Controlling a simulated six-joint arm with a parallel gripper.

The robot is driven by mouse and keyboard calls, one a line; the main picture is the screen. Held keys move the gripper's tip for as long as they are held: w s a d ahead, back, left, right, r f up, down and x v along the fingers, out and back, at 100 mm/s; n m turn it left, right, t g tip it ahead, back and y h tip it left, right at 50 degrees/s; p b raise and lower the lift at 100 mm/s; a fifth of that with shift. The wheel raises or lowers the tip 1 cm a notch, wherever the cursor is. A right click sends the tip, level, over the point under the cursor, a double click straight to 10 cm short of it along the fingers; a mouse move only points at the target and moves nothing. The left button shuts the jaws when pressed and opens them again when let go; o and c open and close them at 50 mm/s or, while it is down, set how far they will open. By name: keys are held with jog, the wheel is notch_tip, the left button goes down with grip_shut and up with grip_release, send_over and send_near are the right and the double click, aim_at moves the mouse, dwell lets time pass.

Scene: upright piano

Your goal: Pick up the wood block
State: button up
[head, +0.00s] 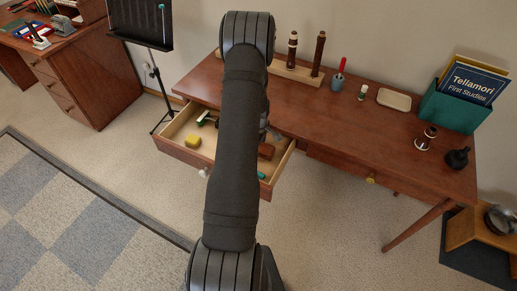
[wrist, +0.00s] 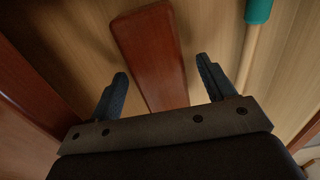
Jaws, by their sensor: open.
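The wood block (wrist: 152,55) is a reddish-brown, long flat piece lying on the pale drawer floor in the wrist view. Part of it also shows in the head view (head: 266,151), beside my arm inside the open drawer (head: 180,151). My gripper (wrist: 162,70) is open and empty, with its two blue-grey fingers to either side of the block's near part in the picture. I cannot tell how far above the block the fingertips are. In the head view my arm hides most of the gripper.
A stick with a teal end (wrist: 258,10) lies right of the block, near the right finger. The drawer walls stand close around. The desk top (head: 340,118) overhangs the drawer's back and holds recorder-like pieces (head: 318,54).

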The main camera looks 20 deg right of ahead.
jog(key=shift+f, duration=0.3)
jog(key=c, duration=1.1)
jog(key=shift+r, duration=0.1)
jog(key=shift+c, duration=0.2)
